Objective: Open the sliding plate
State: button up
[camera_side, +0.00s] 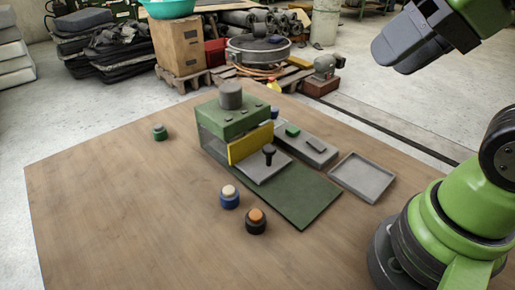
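A green machine box (234,118) with a grey cylinder (230,95) on top stands on the wooden table. A yellow panel (251,143) is upright on its front face. A light grey plate (258,171) with a black knob (269,153) lies flat in front of it, over a dark green base (300,196). I cannot tell which of these is the sliding plate. My gripper (392,55), with dark grey fingers, is high at the upper right, well apart from the machine. Its fingers overlap in this view, so their gap cannot be judged.
A grey box with a green button (292,131) and an empty grey tray (362,176) are right of the machine. Small capped jars in green (159,132), blue (229,197) and black-orange (256,221) stand on the table (120,220). The left side is mostly clear.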

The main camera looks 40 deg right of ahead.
jog(key=o, duration=0.4)
jog(key=w+g, duration=0.1)
jog(key=w, duration=0.2)
jog(key=w+m+g, duration=0.1)
jog(key=w, duration=0.2)
jog(key=shift+d+f, duration=0.15)
jog(key=shift+f, duration=0.05)
jog(key=shift+c, duration=0.2)
jog(key=m+g+h, duration=0.2)
jog(key=m+g, duration=0.2)
jog(key=g, duration=0.1)
send_over(269, 147)
notch_tip(269, 147, down, 15)
notch_tip(269, 147, down, 10)
jog(key=shift+f, duration=0.25)
